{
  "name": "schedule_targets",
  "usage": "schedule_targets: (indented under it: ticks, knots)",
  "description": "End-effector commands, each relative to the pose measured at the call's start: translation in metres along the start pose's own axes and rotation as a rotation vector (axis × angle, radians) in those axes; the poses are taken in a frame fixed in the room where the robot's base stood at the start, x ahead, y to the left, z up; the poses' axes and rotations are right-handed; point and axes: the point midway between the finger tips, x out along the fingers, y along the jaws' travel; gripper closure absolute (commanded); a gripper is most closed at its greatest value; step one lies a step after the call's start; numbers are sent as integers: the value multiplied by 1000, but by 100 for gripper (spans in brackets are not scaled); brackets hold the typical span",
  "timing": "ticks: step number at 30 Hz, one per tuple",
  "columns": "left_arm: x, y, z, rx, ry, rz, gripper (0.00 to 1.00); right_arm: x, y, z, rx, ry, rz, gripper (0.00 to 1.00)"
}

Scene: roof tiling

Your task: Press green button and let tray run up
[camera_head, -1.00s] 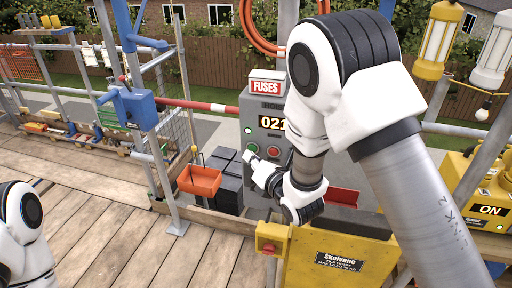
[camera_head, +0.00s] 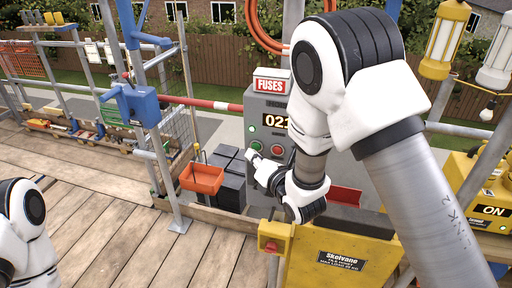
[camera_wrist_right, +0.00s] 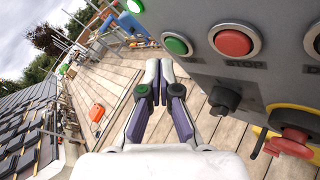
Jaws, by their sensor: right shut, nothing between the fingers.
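The green button (camera_head: 257,146) is on the front of the grey control box (camera_head: 262,107). In the right wrist view the green button (camera_wrist_right: 176,45) sits left of a red button (camera_wrist_right: 234,42) labelled STOP. My right gripper (camera_head: 250,155) is shut and empty just in front of the box, close to the green button. In the right wrist view its fingertips (camera_wrist_right: 158,68) point near the green button, and I see a small gap there. The yellow hoist panel (camera_head: 318,275) reads Skelvane. A red part (camera_head: 345,195) shows behind it; I cannot tell if it is the tray. My left gripper is out of view.
A red knob (camera_wrist_right: 295,138) and a black knob (camera_wrist_right: 224,98) stick out below the buttons. An orange bin (camera_head: 202,179) and dark stacked blocks (camera_head: 232,187) stand left of the box. Scaffold poles rise around. The plank deck (camera_head: 110,225) is clear at front left.

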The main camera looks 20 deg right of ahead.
Motion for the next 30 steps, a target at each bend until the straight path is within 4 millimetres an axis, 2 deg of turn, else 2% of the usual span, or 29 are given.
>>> schedule_targets:
  ticks: [30]
  knots:
    - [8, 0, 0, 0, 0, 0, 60, 8, -6, 6, 0, 0, 0, 100]
